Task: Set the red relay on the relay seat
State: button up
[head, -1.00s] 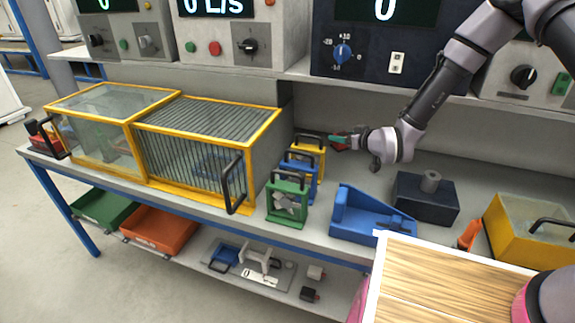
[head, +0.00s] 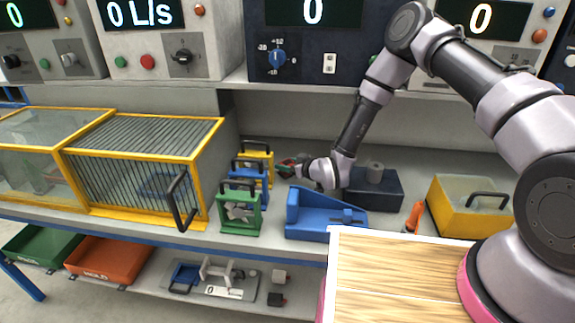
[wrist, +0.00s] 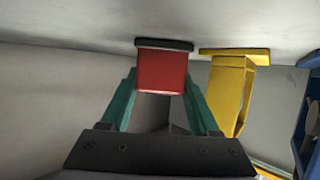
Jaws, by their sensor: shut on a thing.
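My gripper (head: 284,166) is at the back of the bench, just right of the yellow frame. In the wrist view its two green fingers (wrist: 161,100) are shut on the red relay (wrist: 161,72), one on each side. The relay is a red block with a dark flat plate (wrist: 164,45) at its far end. In the head view the relay is small and partly hidden by the fingers. I cannot tell whether its plate touches the grey surface beyond it. I cannot tell for certain which thing is the relay seat.
Yellow (head: 257,155), blue (head: 248,175) and green (head: 240,215) handled frames stand left of my gripper. A blue cradle-shaped block (head: 325,222) is in front, a dark block (head: 375,190) to the right. A barred yellow cage (head: 140,160) fills the left.

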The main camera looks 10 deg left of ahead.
jog(key=shift+f, duration=0.15)
jog(key=o, duration=1.4)
